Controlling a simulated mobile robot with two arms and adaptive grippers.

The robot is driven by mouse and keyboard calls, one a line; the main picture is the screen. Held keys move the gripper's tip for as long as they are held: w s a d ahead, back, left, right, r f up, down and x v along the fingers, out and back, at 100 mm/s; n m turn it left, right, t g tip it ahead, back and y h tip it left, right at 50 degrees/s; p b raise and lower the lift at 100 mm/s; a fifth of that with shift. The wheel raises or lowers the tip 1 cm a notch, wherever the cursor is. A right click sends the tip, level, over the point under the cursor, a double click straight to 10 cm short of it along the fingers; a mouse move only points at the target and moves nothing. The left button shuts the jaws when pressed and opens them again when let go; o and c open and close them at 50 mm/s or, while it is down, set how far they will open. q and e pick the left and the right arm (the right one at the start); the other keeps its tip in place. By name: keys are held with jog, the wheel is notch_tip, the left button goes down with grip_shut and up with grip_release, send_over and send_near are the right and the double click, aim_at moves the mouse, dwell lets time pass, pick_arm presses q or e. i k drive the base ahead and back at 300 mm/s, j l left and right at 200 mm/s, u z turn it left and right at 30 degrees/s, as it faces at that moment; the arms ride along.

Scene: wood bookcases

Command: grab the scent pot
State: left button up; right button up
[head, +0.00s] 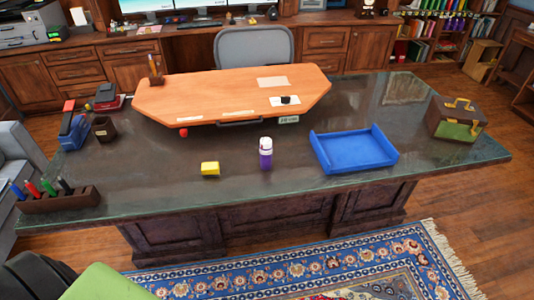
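No thing in the head view is clearly marked as the scent pot. A small purple bottle with a white top (265,154) stands upright near the front middle of the dark desk (330,185), and it could be the scent pot. A dark brown cup (105,129) stands at the desk's left side and is another small pot-like thing. Neither gripper shows in the head view.
A yellow block (210,169) lies left of the bottle. A blue tray (352,160) is to its right. A wooden board (225,95) lies behind. A pen holder (58,200) is at the left edge and a brown-green case (458,118) at the right.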

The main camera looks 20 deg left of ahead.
aim_at(265, 155)
jog(key=i+l, duration=0.2)
jog(key=i+l+u, duration=0.75)
jog(key=l, duration=0.15)
